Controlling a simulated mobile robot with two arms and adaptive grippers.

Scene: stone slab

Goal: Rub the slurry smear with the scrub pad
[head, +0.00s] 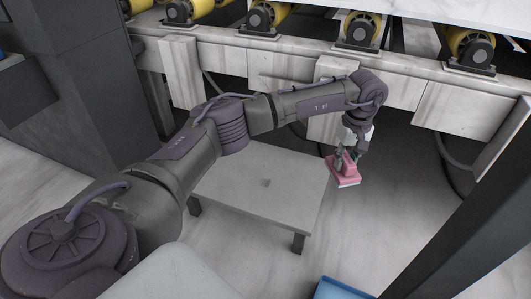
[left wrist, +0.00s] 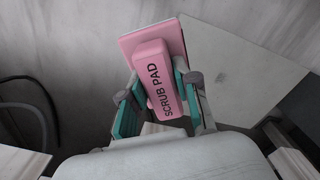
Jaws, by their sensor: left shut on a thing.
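The scrub pad (head: 344,170) is pink with a pale underside. My left gripper (head: 346,156) is shut on it and holds it in the air at the right edge of the low table. In the left wrist view the pad's pink handle (left wrist: 158,80), lettered SCRUB PAD, sits between the two fingers (left wrist: 160,100). The slurry smear (head: 266,183) appears as a small dark grey spot near the middle of the grey stone slab tabletop (head: 240,200). The pad is to the right of the smear and apart from it. My right gripper is not in view.
A conveyor with yellow rollers (head: 265,17) and pale stone panels runs along the back. A blue bin (head: 340,289) stands at the bottom edge. A dark post (head: 460,215) rises at the right. The tabletop is otherwise clear.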

